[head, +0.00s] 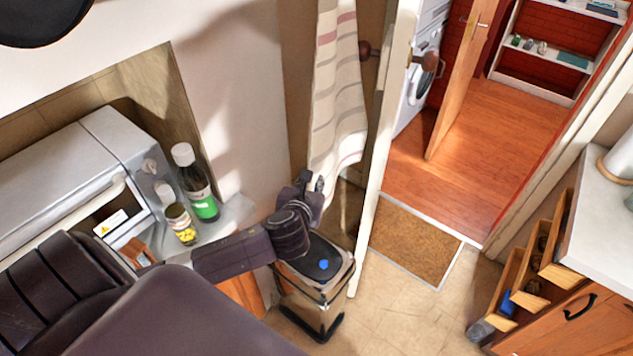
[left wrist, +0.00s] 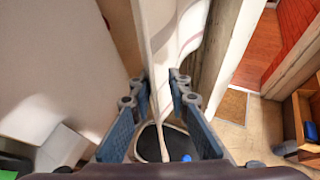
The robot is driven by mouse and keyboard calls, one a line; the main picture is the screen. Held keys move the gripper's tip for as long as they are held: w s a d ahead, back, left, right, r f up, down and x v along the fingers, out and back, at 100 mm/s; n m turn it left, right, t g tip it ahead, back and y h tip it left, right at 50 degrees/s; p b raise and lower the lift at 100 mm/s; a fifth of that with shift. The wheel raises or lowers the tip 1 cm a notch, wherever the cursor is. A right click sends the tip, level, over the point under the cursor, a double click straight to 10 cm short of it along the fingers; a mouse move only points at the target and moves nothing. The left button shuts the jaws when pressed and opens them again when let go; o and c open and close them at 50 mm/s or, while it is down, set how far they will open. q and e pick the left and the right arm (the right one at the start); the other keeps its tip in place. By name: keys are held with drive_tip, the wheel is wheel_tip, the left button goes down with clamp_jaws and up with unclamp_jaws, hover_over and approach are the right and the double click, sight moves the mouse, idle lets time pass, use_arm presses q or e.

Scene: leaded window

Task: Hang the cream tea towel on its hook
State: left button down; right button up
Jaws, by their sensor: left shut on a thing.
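The cream tea towel (head: 338,95) with pale reddish-brown stripes hangs down in long folds in the head view. Its top runs out of the frame, and no hook shows. My left gripper (head: 313,186) is at the towel's lower end, shut on it. In the left wrist view the towel (left wrist: 172,45) comes down between the blue finger pads of my left gripper (left wrist: 161,122). A narrow fold of cloth runs between the fingers. My right gripper is not in view.
A bin (head: 322,296) with a dark lid stands below my left gripper. An open door edge (head: 378,150) with brown knobs is right of the towel. A green-labelled bottle (head: 197,185) and a jar (head: 181,224) stand left. Open drawers (head: 535,265) jut out at right.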

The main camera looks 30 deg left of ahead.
use_arm(q)
drive_tip(key=w+a+p, duration=0.1)
drive_tip(key=a+p, duration=0.3)
drive_tip(key=a, duration=0.9)
drive_tip(key=shift+a+r, duration=0.3)
drive_tip(key=shift+a, duration=0.05)
idle(1.0)
drive_tip(key=shift+w, duration=0.1)
idle(0.3)
drive_tip(key=c, duration=0.6)
unclamp_jaws()
drive_tip(key=shift+o, duration=0.2)
idle(0.4)
